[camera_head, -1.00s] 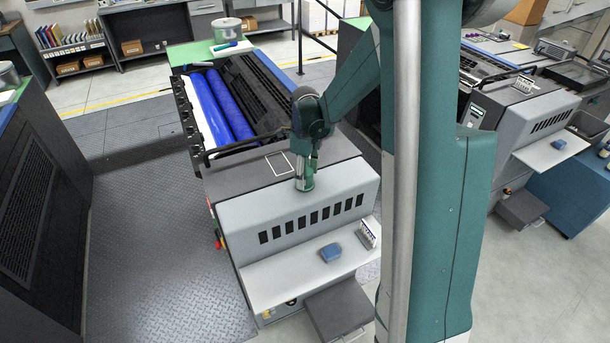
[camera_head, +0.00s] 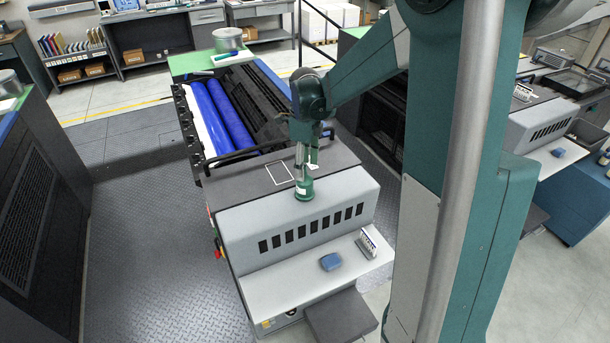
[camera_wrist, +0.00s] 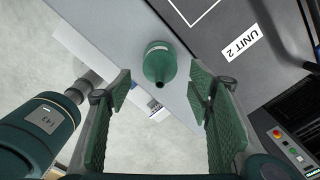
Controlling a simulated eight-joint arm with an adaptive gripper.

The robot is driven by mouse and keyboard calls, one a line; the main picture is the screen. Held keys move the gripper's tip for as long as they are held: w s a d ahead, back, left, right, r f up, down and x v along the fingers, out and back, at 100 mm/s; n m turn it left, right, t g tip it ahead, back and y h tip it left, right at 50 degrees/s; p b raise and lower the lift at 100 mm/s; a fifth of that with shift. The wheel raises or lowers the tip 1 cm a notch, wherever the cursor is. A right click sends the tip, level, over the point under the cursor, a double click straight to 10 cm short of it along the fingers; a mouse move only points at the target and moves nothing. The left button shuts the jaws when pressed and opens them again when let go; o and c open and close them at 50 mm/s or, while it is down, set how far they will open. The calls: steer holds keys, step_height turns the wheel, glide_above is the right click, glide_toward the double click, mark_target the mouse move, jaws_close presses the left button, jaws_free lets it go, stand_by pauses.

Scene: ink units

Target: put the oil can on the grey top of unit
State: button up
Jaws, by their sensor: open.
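The oil can (camera_head: 304,190) is green with a narrow spout. It stands upright near the front edge of the dark grey top of the unit (camera_head: 245,184), beside the light grey front cover. The wrist view shows the can (camera_wrist: 157,61) from above, ahead of the fingers, with its spout toward the camera. My gripper (camera_wrist: 158,95) is open, with a finger on each side of the spout's line and clear gaps. In the head view, my gripper (camera_head: 306,163) is just above the can.
A white outlined square (camera_head: 280,173) lies left of the can, and a "UNIT 2" label (camera_wrist: 240,43) shows on the dark top. A blue item (camera_head: 331,262) and a small rack (camera_head: 368,244) sit on the front shelf (camera_head: 285,286). Blue rollers (camera_head: 225,113) lie behind.

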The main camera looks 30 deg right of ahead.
steer(key=shift+r, duration=1.9)
steer(key=shift+a+r, duration=0.1)
steer(key=shift+s+a+r+n, duration=0.25)
steer(key=shift+s+r+n, duration=0.15)
steer(key=shift+s, duration=0.05)
steer(key=s+a+r+n+t, duration=0.2)
steer(key=s+a+n, duration=0.2)
steer(key=s+n, duration=0.4)
steer(key=s+a+r+n+t, duration=0.2)
steer(key=s+a+n, duration=0.3)
steer(key=s+n, duration=0.4)
steer(key=s+a+r+n+t, duration=0.3)
steer(key=s+a+n, duration=0.1)
steer(key=s+n, duration=0.5)
steer(key=shift+s+a, duration=0.2)
steer(key=shift+s, duration=0.45)
